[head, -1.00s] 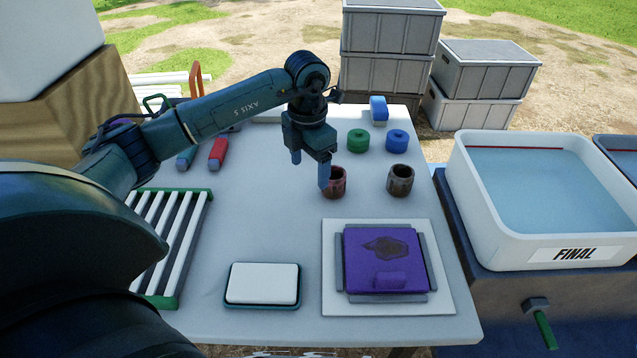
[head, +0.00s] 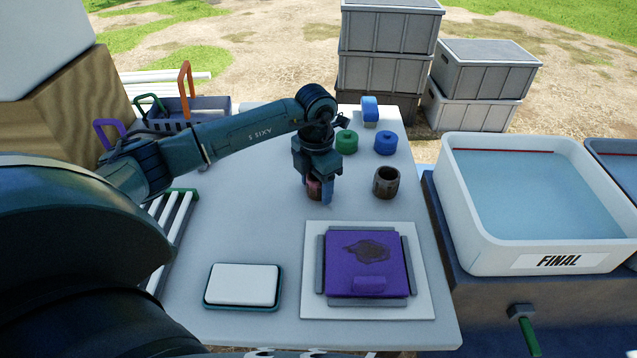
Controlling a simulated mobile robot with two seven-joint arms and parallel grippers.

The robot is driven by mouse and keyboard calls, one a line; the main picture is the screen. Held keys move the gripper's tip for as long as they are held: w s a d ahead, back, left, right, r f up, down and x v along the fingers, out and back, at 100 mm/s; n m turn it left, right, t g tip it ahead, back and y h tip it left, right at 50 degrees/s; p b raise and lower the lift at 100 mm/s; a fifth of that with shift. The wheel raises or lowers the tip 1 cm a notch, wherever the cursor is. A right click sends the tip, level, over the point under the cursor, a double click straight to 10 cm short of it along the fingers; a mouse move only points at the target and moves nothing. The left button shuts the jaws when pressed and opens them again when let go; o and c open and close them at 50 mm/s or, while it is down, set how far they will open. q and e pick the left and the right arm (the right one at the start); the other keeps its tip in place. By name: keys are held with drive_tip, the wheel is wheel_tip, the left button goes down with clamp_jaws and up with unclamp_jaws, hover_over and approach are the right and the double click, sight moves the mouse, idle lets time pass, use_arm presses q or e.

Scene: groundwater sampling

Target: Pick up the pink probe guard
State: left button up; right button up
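The pink probe guard (head: 314,189) is a small, dirty, pinkish-brown cup standing on the white table. My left gripper (head: 314,186) points down over it, with one finger on each side. The fingers look as far apart as before, so the gripper appears open around the guard. The gripper body hides the guard's top, and I cannot tell whether the fingers touch it. My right gripper is not in view.
A dark brown cup (head: 386,182) stands close to the right. Green (head: 346,141) and blue (head: 386,143) round pieces sit behind. A purple cloth pad (head: 352,272) and a white pad (head: 244,284) lie in front. A water tub (head: 462,222) stands right of the table.

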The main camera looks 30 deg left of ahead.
use_arm(q)
drive_tip(key=c, duration=0.7)
